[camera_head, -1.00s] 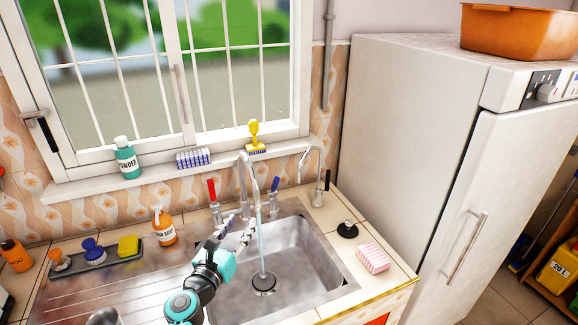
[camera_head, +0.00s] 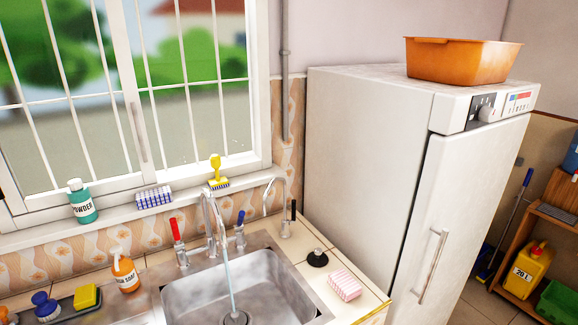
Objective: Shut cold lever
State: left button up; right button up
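The cold lever (camera_head: 240,235) is the blue-handled one on the right of the curved metal faucet (camera_head: 210,220), and its handle stands upright. The red lever (camera_head: 176,232) is on the left of the faucet and stands upright, slightly tilted. A stream of water (camera_head: 228,280) runs from the spout into the metal sink (camera_head: 265,290). Neither of my grippers shows in the head view. The front of the sink is cut off by the lower edge of the picture.
A small tap (camera_head: 284,215) with a black handle stands right of the cold lever. A black plug (camera_head: 317,258) and pink striped sponge (camera_head: 344,286) lie on the counter. A soap bottle (camera_head: 125,273) stands at left. A white fridge (camera_head: 370,150) bounds the right.

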aim_at(240, 225)
jog(key=i+l+u, duration=0.2)
jog(key=l+u, duration=0.2)
jog(key=i+l+u, duration=0.1)
jog(key=l+u, duration=0.7)
jog(key=i, duration=0.3)
